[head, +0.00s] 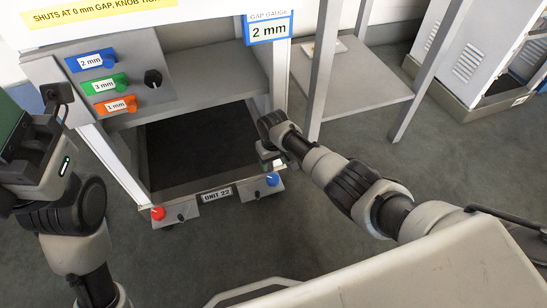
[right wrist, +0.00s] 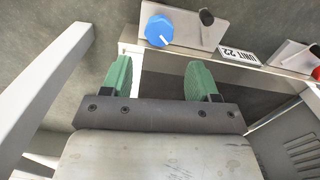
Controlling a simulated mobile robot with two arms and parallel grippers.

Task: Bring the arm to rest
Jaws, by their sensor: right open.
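My right arm comes in from the right, and its gripper (head: 269,157) is at the front right of the dispenser frame (head: 164,204), near the blue knob (head: 272,180). The fingers are hard to make out in the head view. In the right wrist view the two green fingers of the right gripper (right wrist: 160,78) stand wide apart with nothing between them. The blue knob (right wrist: 159,30) is beyond the fingertips, apart from them. My left arm is at the left edge, with a green part of its gripper (head: 12,128) cut off by the picture edge.
The frame bears a "UNIT 22" plate (head: 216,195), a red knob (head: 158,213), a panel with blue, green and orange tags (head: 103,84), and a "2 mm" gap gauge sign (head: 269,29). A grey shelf stand (head: 365,88) is close on the right. Floor in front is clear.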

